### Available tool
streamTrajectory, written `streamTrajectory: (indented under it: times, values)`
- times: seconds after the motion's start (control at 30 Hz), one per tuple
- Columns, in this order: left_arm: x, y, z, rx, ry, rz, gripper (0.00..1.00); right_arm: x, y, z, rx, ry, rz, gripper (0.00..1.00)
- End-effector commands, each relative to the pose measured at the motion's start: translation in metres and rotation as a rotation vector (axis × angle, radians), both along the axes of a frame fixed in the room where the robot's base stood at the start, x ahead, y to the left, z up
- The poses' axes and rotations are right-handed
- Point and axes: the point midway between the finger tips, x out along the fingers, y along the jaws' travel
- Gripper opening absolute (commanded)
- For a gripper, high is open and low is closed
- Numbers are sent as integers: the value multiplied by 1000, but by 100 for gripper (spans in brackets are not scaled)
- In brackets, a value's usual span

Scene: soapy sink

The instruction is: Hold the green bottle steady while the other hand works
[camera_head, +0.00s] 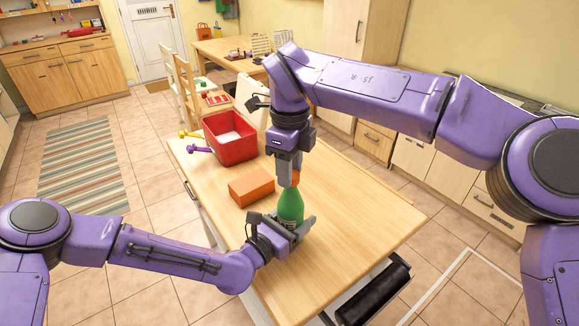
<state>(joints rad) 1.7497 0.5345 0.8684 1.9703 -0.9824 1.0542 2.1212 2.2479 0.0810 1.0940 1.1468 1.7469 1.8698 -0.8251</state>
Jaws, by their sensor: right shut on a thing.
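The green bottle (290,206) stands upright on the wooden table (365,222). My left gripper (289,229) is low at the bottle, with its fingers around the lower part. The bottle's base is hidden behind it, and I cannot tell whether the fingers press on the glass. My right gripper (291,172) points down right above the bottle. It is shut on a small orange-brown piece (295,177) at the bottle's top, partly hidden by the fingers. I cannot tell whether this piece is still joined to the bottle.
An orange block (251,187) lies left of the bottle. A red bin (231,143) with something pale inside stands behind it, with a purple tool (199,149) and a yellow one (188,134) beside it. The table's right side is clear.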

Motion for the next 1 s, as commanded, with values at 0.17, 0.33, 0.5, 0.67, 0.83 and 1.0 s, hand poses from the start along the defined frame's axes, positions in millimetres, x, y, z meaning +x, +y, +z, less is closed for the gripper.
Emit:
streamTrajectory:
  times: [0.17,0.33,0.5,0.67,0.83,1.0]
  values:
    - [0,0,0,1,1,0,0,1,-1,0,3,1,-541,10]
    - [0,0,0,1,1,0,0,2,-2,0,2,1,-1079,10]
    - [0,0,-1,1,1,0,0,1,-4,-1,1,2,-1614,10]
    - [0,0,-1,1,1,0,0,0,-5,-1,1,3,-2117,10]
    - [0,0,-1,1,1,0,0,-1,-5,-1,2,3,-2648,10]
    - [0,0,-1,2,1,-1,0,-2,-5,-1,-3,-2,3120,10]
